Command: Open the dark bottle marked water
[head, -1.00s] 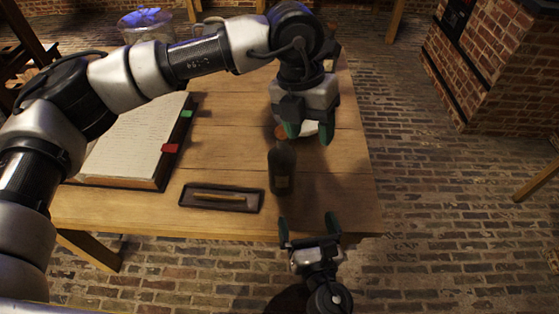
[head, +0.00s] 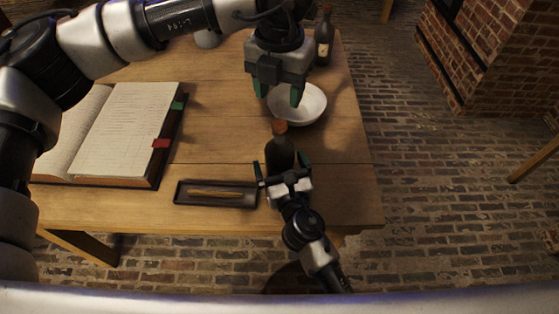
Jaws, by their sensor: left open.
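A dark bottle (head: 279,152) with a reddish-brown stopper (head: 279,127) stands upright near the table's front edge. Its label is hidden by my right gripper. My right gripper (head: 282,166) comes in from the front, with one finger on each side of the bottle; it looks open, with narrow gaps to the glass. My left gripper (head: 278,96) points down, open and empty, behind and above the stopper. A second dark bottle (head: 324,40) with a label stands at the back right; I cannot read its label.
A white bowl (head: 313,104) sits just behind the near bottle, partly behind my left gripper. A dark tray (head: 182,194) with a slim yellowish stick lies to the left. An open book (head: 128,125) fills the table's left side. The table's right strip is clear.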

